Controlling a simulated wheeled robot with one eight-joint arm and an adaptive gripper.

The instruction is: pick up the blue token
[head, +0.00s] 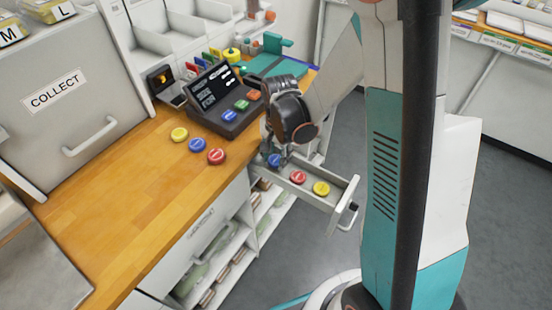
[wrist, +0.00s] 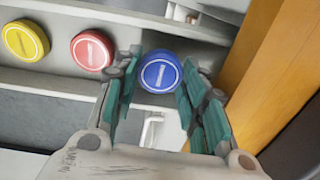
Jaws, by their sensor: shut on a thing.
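A blue token (wrist: 160,73) sits between the fingers of my gripper (wrist: 158,82) in the wrist view. My gripper is shut on it. In the head view my gripper (head: 273,154) points down at the inner end of an open drawer (head: 345,203), with the held blue token (head: 274,160) partly hidden by the fingers. A red token (head: 298,177) and a yellow token (head: 321,188) lie in the drawer beside it. I cannot tell if the held token still touches the drawer floor. Another blue token (head: 197,145) lies on the wooden counter.
On the counter (head: 120,195), a yellow token (head: 179,134) and a red token (head: 216,156) flank the other blue one. A dark terminal (head: 222,100) with coloured buttons stands behind them. A grey COLLECT cabinet (head: 70,110) is at left. The counter's front left is clear.

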